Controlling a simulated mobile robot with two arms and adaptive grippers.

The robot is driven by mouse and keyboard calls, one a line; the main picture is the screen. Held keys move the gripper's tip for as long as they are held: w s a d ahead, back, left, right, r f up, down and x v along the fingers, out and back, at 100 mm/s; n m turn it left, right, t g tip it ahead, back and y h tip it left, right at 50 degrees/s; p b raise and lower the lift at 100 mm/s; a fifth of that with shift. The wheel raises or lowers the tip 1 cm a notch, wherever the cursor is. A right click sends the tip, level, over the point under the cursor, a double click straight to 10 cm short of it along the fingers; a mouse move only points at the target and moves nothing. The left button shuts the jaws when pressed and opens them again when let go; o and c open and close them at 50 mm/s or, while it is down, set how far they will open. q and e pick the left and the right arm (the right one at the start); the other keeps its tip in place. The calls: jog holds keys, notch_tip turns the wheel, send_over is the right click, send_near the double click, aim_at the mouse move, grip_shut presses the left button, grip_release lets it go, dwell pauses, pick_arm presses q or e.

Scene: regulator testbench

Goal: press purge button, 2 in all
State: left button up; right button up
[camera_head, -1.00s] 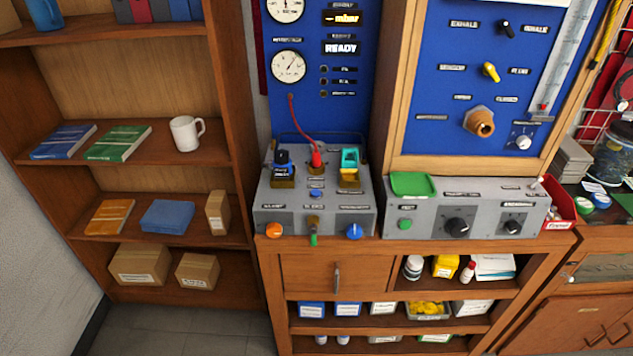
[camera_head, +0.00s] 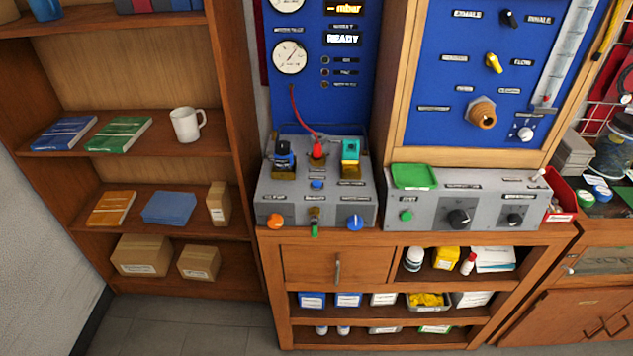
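Neither of my grippers is in view. A grey sloped control box (camera_head: 262,200) on the left of the bench carries a small blue button (camera_head: 317,184) at its middle. An orange knob (camera_head: 275,220), a green-tipped lever (camera_head: 314,222) and a blue knob (camera_head: 355,222) sit along its front. A second grey box (camera_head: 430,205) to the right has a round green button (camera_head: 407,216) and black dials. A green lid-like flap (camera_head: 413,176) stands above that button. The labels are too small to read, so I cannot tell which button is the purge button.
A blue panel (camera_head: 357,90) with a gauge (camera_head: 290,57) and a READY display (camera_head: 342,39) rises behind the left box. A red tube (camera_head: 302,120) runs down to it. A wooden shelf with a white mug (camera_head: 187,124) stands at left. A red bin (camera_head: 560,203) is at right.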

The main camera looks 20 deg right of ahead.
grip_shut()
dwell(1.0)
